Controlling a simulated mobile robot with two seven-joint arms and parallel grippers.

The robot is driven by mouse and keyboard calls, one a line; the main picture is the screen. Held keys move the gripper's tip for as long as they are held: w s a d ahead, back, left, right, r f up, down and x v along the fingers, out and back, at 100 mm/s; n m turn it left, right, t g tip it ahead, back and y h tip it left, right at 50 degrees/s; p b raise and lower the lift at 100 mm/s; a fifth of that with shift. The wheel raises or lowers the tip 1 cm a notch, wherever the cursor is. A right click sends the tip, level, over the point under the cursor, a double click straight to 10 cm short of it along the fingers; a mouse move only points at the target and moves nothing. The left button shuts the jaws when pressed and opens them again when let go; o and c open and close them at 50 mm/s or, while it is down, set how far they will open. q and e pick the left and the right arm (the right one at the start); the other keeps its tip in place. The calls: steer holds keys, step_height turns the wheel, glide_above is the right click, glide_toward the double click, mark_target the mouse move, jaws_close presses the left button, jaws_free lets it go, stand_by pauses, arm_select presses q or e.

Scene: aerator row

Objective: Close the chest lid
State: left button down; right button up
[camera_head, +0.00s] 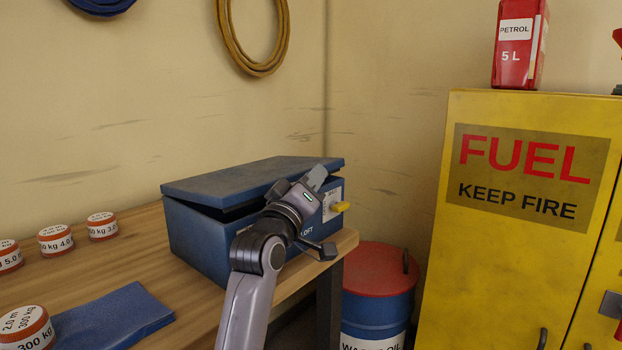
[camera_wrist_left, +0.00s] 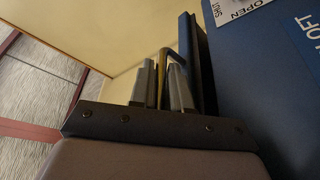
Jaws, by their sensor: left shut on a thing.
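The blue chest (camera_head: 205,238) stands on the wooden bench near its right end. Its lid (camera_head: 250,180) is slightly ajar, tilted, with a dark gap beneath its front and left edges. My left gripper (camera_head: 317,178) is at the lid's front edge, toward the right. In the left wrist view its fingers (camera_wrist_left: 166,85) are shut on a thin bent handle (camera_wrist_left: 164,65) that joins the lid (camera_wrist_left: 190,60). The handle is hidden in the head view. A yellow knob (camera_head: 340,207) sticks out of the chest front beside the gripper. My right gripper is not in view.
The wooden bench (camera_head: 130,255) bears several red-and-white weights (camera_head: 56,238) and a blue mat (camera_head: 115,318) left of the chest. A red-topped drum (camera_head: 378,270) stands beyond the bench end. A yellow fuel cabinet (camera_head: 520,245) stands at right, with a red petrol can (camera_head: 518,45) on top.

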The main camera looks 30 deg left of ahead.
arm_select(q)
steer(key=c, duration=1.4)
jaws_free()
steer(key=shift+c, duration=0.2)
steer(key=shift+s, duration=0.1)
steer(key=v, duration=0.7)
steer(key=shift+s, duration=0.1)
